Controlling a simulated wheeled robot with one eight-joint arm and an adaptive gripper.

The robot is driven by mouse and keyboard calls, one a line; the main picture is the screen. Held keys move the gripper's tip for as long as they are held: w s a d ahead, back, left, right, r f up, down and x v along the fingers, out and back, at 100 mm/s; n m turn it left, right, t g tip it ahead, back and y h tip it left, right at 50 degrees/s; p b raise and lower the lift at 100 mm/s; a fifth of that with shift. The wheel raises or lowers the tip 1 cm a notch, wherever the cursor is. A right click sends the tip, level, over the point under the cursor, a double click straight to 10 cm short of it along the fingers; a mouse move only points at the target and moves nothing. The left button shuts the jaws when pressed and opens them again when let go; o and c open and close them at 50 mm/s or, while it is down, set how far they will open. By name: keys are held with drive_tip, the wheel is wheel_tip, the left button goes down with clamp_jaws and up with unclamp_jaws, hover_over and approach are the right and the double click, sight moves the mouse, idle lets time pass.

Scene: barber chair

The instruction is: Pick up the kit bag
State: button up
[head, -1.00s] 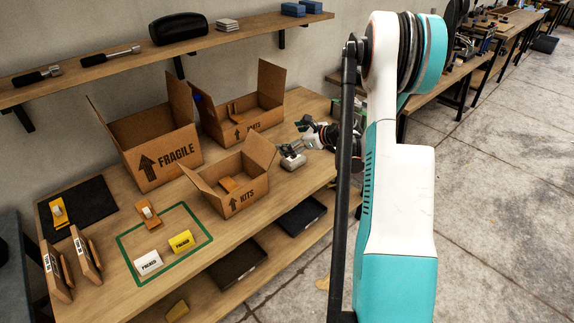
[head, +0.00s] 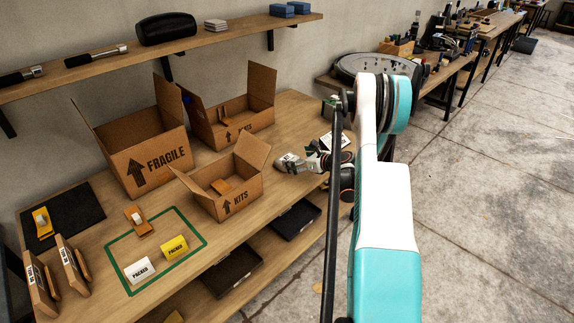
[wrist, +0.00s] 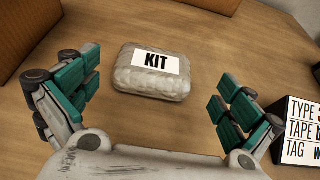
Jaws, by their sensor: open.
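The kit bag (wrist: 150,80) is a small grey, wrinkled package with a white KIT label on top. It lies on the wooden table in the wrist view, and as a small grey shape (head: 288,164) right of the front KITS box in the head view. My gripper (wrist: 157,88) is open, with teal pads on both fingers. The bag sits ahead of and partly between the fingers, nearer the left one, with no clear contact. In the head view my gripper (head: 308,161) is just right of the bag, and partly hidden by my arm.
An open KITS box (head: 235,200) stands left of the bag; another KITS box (head: 235,130) and a FRAGILE box (head: 150,160) stand behind. A black-and-white sign (wrist: 298,130) is close to my right finger. A shelf (head: 200,45) runs above the table.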

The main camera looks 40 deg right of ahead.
sight(287, 158)
drive_tip(key=b+x, duration=0.1)
drive_tip(key=x, duration=0.2)
drive_tip(key=b+x, duration=0.1)
drive_tip(key=x, duration=0.1)
drive_tip(key=shift+s+a+f+b, duration=0.1)
drive_tip(key=shift+a+f+b, duration=0.15)
drive_tip(key=shift+b, duration=0.05)
drive_tip(key=shift+w, duration=0.35)
drive_tip(key=c, duration=1)
